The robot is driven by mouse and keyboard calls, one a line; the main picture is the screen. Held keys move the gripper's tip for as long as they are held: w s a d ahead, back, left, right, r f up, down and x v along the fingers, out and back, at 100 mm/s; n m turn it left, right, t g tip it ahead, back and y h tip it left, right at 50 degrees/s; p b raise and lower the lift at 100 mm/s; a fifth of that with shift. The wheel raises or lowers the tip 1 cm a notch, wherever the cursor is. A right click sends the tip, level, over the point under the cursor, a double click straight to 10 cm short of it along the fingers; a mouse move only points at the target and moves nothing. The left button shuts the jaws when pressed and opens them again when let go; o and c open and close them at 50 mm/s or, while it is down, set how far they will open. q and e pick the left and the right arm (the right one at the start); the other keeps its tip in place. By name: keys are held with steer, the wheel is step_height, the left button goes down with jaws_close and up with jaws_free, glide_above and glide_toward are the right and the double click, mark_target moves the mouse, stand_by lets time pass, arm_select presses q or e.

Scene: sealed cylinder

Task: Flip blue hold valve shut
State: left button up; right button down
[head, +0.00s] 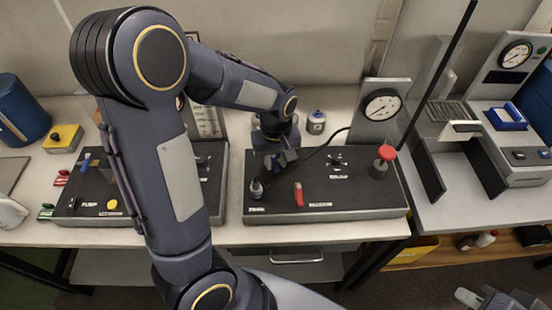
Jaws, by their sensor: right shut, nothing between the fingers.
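My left gripper (276,163) points down over the left part of the right black-topped panel (372,197). Its fingers are small and dark, so I cannot tell whether they are open or hold anything. A red lever (298,194) stands just right of and below it, and a grey fitting (257,189) is just below left. No blue valve shows clearly on this panel; one may be hidden behind the gripper. A small blue handle (86,161) shows on the left panel (75,207). My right gripper (468,297) is shut and empty at the bottom right, partly cut off.
A round gauge (381,104) stands behind the right panel, with a red-capped knob (385,155) in front. A black rod rises beside it. A grey stand and a second gauge unit (515,55) are at right. My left arm hides part of the left panel.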

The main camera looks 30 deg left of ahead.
mark_target(274, 165)
arm_select(q)
jaws_close()
steer(key=shift+s+a+m+b, duration=0.1)
steer(key=shift+a+m+b, duration=0.05)
steer(key=shift+m, duration=0.45)
steer(key=shift+s+a+m+b, duration=0.1)
steer(key=shift+m+b, duration=0.05)
steer(key=shift+m, duration=0.45)
steer(key=shift+o, duration=1.4)
jaws_free()
step_height(274, 165, up, 8)
steer(key=shift+f, duration=0.1)
